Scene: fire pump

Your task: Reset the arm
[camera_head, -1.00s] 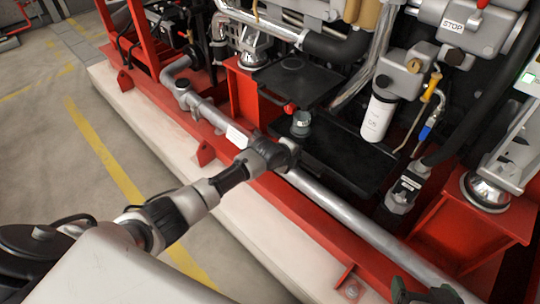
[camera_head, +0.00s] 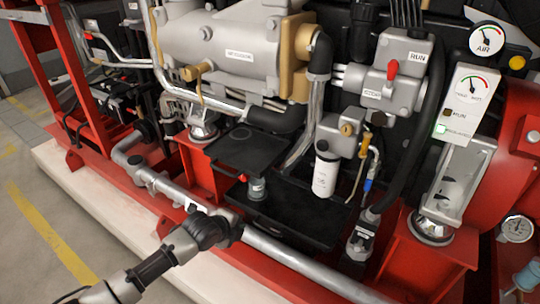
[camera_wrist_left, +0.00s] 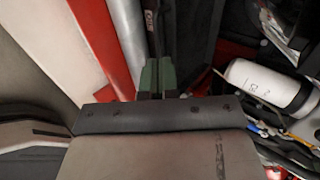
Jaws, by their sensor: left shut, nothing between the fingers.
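My left arm comes in from the lower left in the head view. Its dark and grey end (camera_head: 218,230) lies in front of the grey pipe (camera_head: 285,256); I cannot tell whether they touch. The fingers are not clear in that view. In the left wrist view my left gripper (camera_wrist_left: 159,78) has its green fingers shut together with nothing between them. They point toward the dark area beside the pipe (camera_wrist_left: 127,40). My right gripper is not in view.
A red frame (camera_head: 108,182) edges the pump above a pale plinth (camera_head: 85,208). Behind the pipe are a black tray (camera_head: 300,222) and a white filter (camera_head: 325,176), which also shows in the left wrist view (camera_wrist_left: 268,86). Open floor (camera_head: 35,240) lies at left.

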